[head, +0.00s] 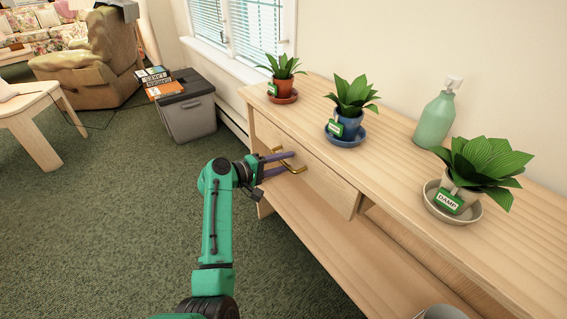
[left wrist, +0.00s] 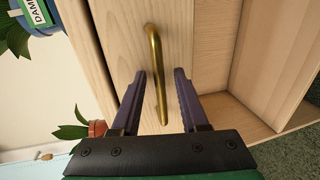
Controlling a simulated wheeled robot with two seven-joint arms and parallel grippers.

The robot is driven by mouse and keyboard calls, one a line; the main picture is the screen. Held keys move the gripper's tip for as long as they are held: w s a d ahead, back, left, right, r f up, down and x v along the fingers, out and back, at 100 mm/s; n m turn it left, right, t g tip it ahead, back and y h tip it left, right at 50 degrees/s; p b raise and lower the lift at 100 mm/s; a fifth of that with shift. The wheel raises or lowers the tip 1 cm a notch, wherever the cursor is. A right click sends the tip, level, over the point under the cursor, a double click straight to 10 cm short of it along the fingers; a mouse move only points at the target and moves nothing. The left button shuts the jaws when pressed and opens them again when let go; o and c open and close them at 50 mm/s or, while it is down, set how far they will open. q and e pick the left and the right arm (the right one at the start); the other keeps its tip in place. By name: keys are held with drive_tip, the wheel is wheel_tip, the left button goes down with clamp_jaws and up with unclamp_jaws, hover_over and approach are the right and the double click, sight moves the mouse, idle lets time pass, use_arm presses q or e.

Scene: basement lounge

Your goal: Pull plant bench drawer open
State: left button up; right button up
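The wooden plant bench (head: 395,150) runs along the wall on the right in the head view. Its drawer front (head: 325,182) looks closed and carries a brass bar handle (head: 285,160). My left gripper (head: 286,163) is at this handle. In the left wrist view the handle (left wrist: 155,70) passes between the two separated purple fingers of my left gripper (left wrist: 160,85). Small gaps show between fingers and bar, so the gripper looks open around the handle. My right gripper is not in view.
Potted plants stand on the bench top in an orange pot (head: 283,87), a blue pot (head: 346,125) and a pale pot (head: 455,197). A green bottle (head: 435,120) stands behind. A grey bin (head: 188,112) is at the back. Carpet before the drawer is clear.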

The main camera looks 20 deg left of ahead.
use_arm(q)
clamp_jaws()
idle(1.3)
